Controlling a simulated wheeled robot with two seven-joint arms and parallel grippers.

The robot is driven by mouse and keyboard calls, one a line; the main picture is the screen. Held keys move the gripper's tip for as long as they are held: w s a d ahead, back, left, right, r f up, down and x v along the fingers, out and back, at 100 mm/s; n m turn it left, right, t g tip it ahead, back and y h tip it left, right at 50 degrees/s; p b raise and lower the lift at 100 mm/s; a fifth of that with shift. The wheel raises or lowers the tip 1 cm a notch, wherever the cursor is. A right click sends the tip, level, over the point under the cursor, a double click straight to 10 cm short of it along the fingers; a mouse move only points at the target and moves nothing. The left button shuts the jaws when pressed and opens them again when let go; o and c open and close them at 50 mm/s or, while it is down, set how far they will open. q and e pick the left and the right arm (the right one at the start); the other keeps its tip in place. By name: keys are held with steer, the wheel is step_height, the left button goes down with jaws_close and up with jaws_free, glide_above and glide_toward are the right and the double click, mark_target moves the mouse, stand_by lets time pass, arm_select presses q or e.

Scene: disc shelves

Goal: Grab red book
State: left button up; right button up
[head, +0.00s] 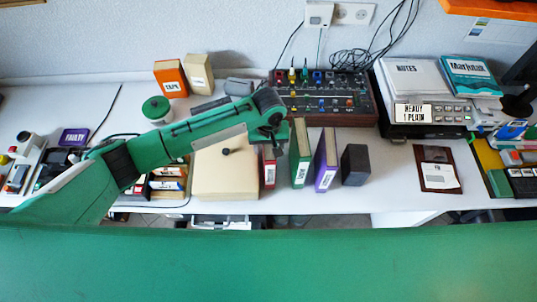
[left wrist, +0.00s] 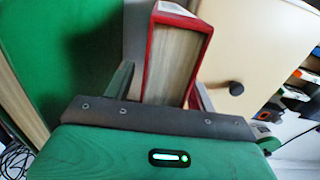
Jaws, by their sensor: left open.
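The red book (head: 269,172) stands upright on the white table, beside a cream box and to the left of a green book (head: 300,155). In the head view my left gripper (head: 271,140) is right above it, and the arm hides part of its top. In the left wrist view the red book (left wrist: 175,58) shows its red cover edges and pale pages between the two fingers of my open left gripper (left wrist: 163,80). Whether the fingers touch the covers, I cannot tell. My right gripper is not in view.
A purple book (head: 326,160) and a dark block (head: 355,165) stand to the right. The cream box (head: 222,175) is close on the left. A mixer panel (head: 325,100) lies behind. The table's front edge is near. Free table shows right of the dark block.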

arm_select(q)
jaws_close()
steer(key=shift+r, duration=0.1)
stand_by(1.2)
